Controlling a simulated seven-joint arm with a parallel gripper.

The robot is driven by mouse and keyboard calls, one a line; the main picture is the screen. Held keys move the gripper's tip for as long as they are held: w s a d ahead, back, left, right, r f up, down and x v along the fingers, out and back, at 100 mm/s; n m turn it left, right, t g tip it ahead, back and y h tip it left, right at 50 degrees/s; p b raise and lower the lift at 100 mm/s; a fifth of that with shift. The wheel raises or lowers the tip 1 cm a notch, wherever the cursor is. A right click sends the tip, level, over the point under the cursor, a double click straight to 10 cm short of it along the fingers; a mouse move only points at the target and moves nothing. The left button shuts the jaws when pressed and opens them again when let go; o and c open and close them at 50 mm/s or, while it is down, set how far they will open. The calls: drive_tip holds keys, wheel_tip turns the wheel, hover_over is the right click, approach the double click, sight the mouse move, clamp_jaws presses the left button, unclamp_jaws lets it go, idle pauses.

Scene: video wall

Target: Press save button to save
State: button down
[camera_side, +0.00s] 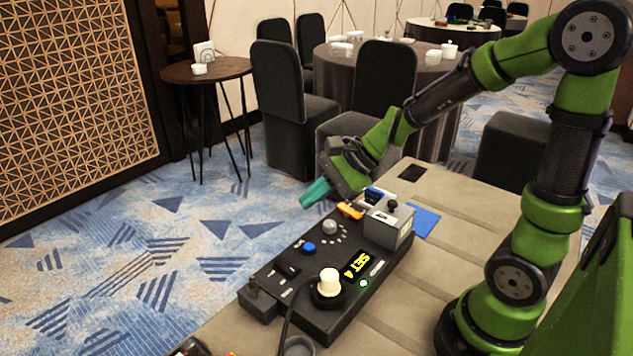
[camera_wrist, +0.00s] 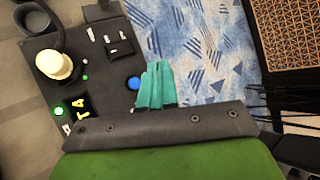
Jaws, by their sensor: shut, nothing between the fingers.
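A black control box (camera_side: 318,318) lies on the table. Its round blue button (camera_side: 309,248) has a small label beside it that I cannot read for certain; the button also shows in the wrist view (camera_wrist: 133,83). A lit display (camera_side: 356,265) reads "SET 4". My gripper (camera_side: 314,193) has teal fingers that are shut and empty. It is tilted down, above and beyond the box, apart from the blue button. In the wrist view my fingers (camera_wrist: 157,84) appear just right of the button.
A white knob (camera_side: 329,283), a green lit button (camera_side: 364,283), a grey dome (camera_side: 330,227) and a black switch (camera_side: 288,270) sit on the box. A grey device (camera_side: 388,223) and an orange item (camera_side: 350,210) are at its far end. A cable runs along the near side.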

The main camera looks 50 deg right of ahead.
sight(313, 247)
drive_tip(key=shift+f, duration=4.4)
drive_tip(key=shift+f, duration=0.4)
drive_tip(key=shift+f, duration=0.45)
drive_tip(key=shift+r, duration=0.9)
drive_tip(key=shift+r, duration=0.1)
drive_tip(key=shift+r, duration=2.4)
